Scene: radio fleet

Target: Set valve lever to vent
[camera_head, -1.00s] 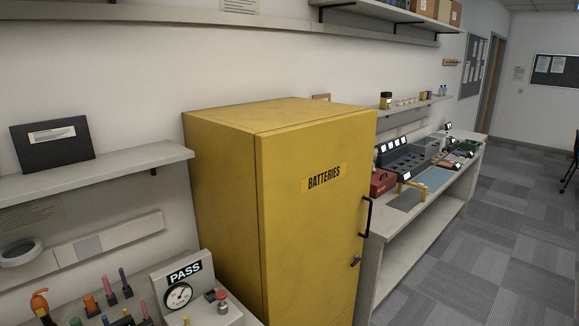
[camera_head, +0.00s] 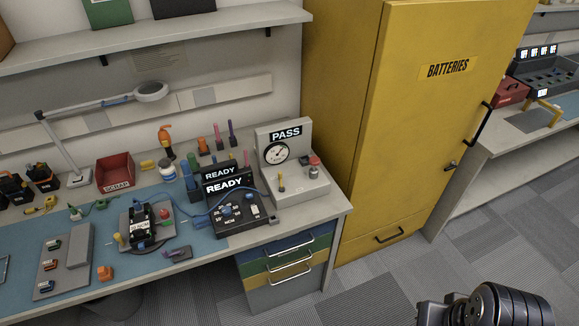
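A grey test unit (camera_head: 298,190) stands at the right end of the workbench, with a round gauge (camera_head: 276,152) and a "PASS" sign (camera_head: 286,134) on its upright panel. A small yellow lever (camera_head: 281,183) stands roughly upright on its base, below the gauge. It looks like the valve lever; its position marks are too small to read. A red button (camera_head: 314,161) sits to its right. Dark parts of my arm show at the lower right, over the floor and well apart from the unit. My gripper's fingers are not visible.
Left of the unit is a black box with "READY" displays (camera_head: 222,184) and a blue cable. A radio, a red scrap bin (camera_head: 115,170) and a lamp (camera_head: 150,92) are further left. A yellow battery cabinet (camera_head: 405,130) stands right of the bench. Floor in front is clear.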

